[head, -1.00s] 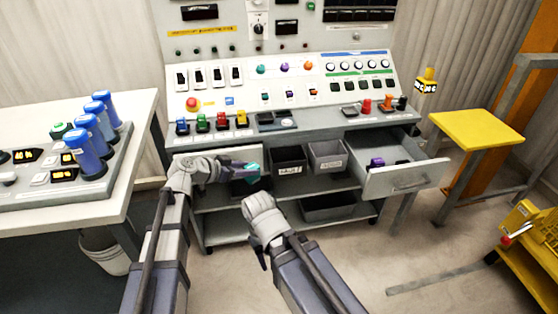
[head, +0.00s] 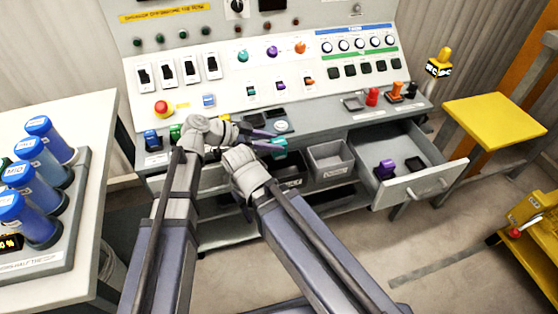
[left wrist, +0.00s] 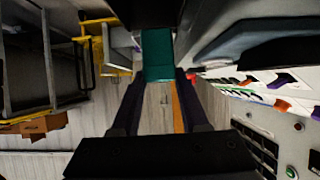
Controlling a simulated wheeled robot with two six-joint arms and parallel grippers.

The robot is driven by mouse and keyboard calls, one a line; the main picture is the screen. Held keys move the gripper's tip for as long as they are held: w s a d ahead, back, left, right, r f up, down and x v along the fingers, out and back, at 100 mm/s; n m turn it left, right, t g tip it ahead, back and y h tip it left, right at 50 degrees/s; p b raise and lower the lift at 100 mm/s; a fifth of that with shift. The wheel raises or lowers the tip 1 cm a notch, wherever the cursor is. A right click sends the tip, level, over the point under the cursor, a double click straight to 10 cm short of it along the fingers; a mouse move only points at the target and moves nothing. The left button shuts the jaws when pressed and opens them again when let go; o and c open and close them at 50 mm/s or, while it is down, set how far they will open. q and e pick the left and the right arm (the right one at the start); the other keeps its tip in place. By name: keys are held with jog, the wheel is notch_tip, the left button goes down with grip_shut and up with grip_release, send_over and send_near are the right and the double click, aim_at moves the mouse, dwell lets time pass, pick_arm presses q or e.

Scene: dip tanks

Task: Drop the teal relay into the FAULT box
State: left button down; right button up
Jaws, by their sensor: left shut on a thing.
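The teal relay (head: 279,146) is held between the fingers of my left gripper (head: 270,140), in front of the console's lower ledge and above the bins. The relay also shows between the two fingers in the left wrist view (left wrist: 158,55). Under the console, a black bin (head: 292,182) and a grey bin (head: 331,160) stand side by side with small labels. I cannot read which one says FAULT. The relay and my right arm partly cover the black bin. My right wrist (head: 245,170) is just in front of the bins; its fingers are not clear.
An open drawer (head: 425,186) sticks out at the right with a purple relay (head: 385,169) in it. A yellow stool (head: 495,120) stands further right. A table with several blue-capped jars (head: 45,140) is at the left. The console ledge carries switches and buttons.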

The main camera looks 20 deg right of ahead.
pick_arm(q)
jog(key=shift+w+d+r, duration=0.1)
notch_tip(320, 180, down, 6)
jog(key=b, duration=0.6)
jog(key=shift+c, duration=1.7)
grip_release()
